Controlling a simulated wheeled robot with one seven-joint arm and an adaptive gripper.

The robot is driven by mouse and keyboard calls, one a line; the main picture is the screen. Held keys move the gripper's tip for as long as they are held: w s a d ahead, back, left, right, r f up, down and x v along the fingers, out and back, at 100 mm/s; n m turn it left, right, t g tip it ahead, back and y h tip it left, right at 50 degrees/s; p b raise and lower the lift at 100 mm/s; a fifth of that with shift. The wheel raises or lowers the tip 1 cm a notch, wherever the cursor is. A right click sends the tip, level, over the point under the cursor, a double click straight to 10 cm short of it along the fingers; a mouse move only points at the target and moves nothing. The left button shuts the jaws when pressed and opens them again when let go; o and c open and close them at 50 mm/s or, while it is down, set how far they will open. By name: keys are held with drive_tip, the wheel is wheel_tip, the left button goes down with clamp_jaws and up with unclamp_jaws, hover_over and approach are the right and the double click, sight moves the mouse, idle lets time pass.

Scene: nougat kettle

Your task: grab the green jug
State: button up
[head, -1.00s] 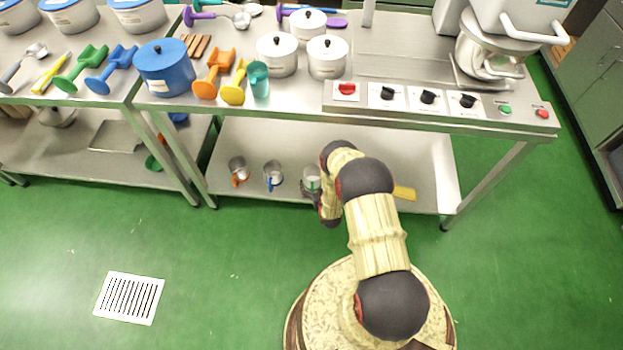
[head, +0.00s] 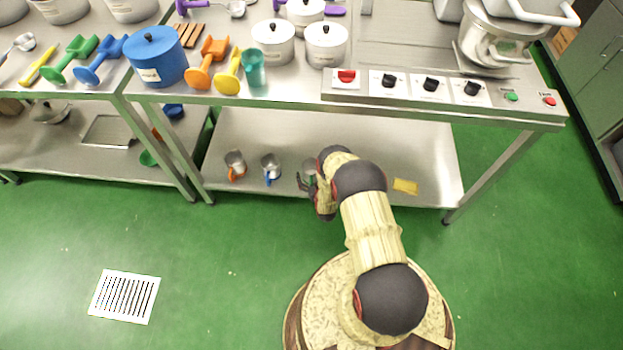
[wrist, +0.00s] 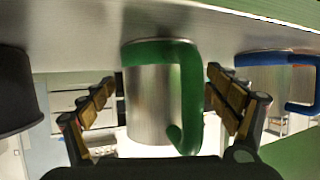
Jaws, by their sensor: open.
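The green jug is a metal cup with a green handle (wrist: 190,95). It stands on the lower shelf of the steel table and shows small in the head view (head: 309,168), partly covered by my gripper. The wrist view appears upside down, with the shelf surface at the top. My gripper (wrist: 160,82) is open, with one finger on each side of the jug. Gaps show between both fingers and the jug, the right one narrow. In the head view my gripper (head: 306,183) is at the shelf's front edge.
A blue-handled jug (head: 270,168) and an orange-handled jug (head: 235,165) stand left of the green one. A dark round object (wrist: 18,90) is at the wrist view's left. A yellow item (head: 405,187) lies on the shelf (head: 425,160) to the right. The tabletop is above.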

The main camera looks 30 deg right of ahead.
drive_tip(key=shift+w, duration=0.1)
drive_tip(key=shift+c, duration=0.3)
drive_tip(key=shift+c, duration=1.2)
drive_tip(key=c, duration=1.1)
drive_tip(key=shift+r, duration=0.1)
